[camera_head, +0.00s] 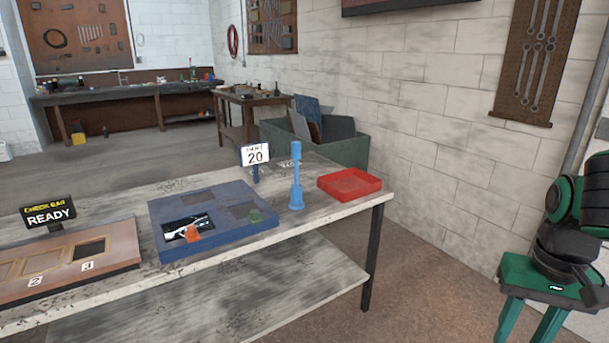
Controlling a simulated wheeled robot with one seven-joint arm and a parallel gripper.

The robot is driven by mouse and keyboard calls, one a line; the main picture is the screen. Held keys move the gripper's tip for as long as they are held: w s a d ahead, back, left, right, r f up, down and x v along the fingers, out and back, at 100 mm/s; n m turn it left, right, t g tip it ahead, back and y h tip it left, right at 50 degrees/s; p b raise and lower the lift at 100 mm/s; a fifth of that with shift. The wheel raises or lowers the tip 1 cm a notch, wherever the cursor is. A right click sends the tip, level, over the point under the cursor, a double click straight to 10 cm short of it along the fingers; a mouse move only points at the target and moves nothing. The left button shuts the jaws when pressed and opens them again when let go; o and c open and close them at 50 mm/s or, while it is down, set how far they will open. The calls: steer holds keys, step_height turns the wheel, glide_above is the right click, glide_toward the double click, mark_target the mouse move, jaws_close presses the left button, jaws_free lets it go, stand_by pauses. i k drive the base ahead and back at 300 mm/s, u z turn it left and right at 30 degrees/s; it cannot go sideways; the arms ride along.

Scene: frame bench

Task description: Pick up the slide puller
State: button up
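A blue upright tool (296,176), which looks like the slide puller, stands on the light worn bench (330,212). It has a thick top, a thin shaft and a wider foot. It stands between the blue tray (215,202) and the red tray (349,184), apart from both. My gripper is not clearly in view, so its state does not show.
A brown numbered board (125,258) and a READY display (48,216) are at left. A green-black machine (570,235) stands at right.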

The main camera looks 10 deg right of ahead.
mark_target(296, 146)
steer(key=i, duration=0.85)
steer(key=u, duration=0.1)
